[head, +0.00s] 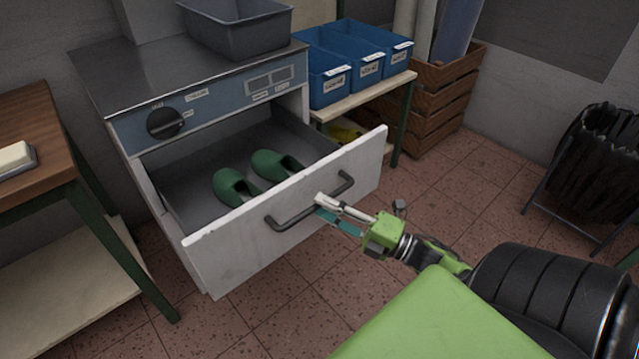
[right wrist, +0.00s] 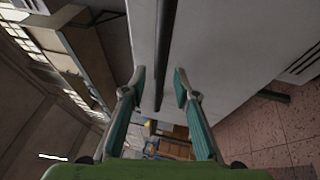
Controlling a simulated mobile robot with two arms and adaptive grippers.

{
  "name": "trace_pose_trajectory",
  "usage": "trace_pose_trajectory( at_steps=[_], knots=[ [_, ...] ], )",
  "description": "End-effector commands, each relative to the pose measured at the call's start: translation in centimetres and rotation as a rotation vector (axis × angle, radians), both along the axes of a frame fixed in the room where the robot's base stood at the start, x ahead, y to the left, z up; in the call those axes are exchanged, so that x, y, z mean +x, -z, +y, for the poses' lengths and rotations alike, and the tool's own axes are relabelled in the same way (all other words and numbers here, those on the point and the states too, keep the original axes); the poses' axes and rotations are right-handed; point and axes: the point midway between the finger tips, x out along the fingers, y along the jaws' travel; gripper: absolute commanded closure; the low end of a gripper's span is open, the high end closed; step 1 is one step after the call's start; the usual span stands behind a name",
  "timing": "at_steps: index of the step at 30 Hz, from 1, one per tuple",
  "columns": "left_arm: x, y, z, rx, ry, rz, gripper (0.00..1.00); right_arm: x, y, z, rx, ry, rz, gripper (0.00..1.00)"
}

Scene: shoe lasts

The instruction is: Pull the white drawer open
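The white drawer (head: 235,245) stands pulled well out of the cabinet, its inside showing. A dark bar handle (head: 292,221) runs across its front. My right gripper (head: 322,206) is at the right part of the handle. In the right wrist view my right gripper (right wrist: 160,78) has its teal-padded fingers apart, one on each side of the handle bar (right wrist: 163,50), with gaps showing between pads and bar. My left gripper is not in view.
The cabinet (head: 90,70) has a dark knob (head: 165,123) and a grey bin (head: 238,32) on top. Blue bins (head: 328,85) stand on a shelf to the right, beside wooden crates (head: 440,105). A wooden table (head: 35,130) is at left. Tiled floor before the drawer is clear.

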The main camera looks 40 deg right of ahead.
Motion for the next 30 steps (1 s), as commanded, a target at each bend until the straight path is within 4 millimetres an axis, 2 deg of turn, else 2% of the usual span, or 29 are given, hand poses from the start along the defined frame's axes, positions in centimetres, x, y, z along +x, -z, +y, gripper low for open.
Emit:
trace_pose_trajectory(
  at_steps=[9, 15, 20, 30],
  knots=[
    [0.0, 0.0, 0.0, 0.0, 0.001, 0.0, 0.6, -6.1, 1.4, -2.9, 0.0, 0.003, 0.005, 0.72],
    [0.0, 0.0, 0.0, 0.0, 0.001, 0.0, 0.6, -8.6, 1.8, -4.0, 0.0, 0.001, 0.003, 0.72],
    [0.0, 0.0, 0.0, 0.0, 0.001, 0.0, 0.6, -9.2, 1.9, -4.3, 0.0, 0.001, 0.001, 0.72],
    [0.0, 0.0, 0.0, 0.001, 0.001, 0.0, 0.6, -9.2, 1.9, -4.3, 0.0, 0.001, 0.001, 0.72]
  ],
)
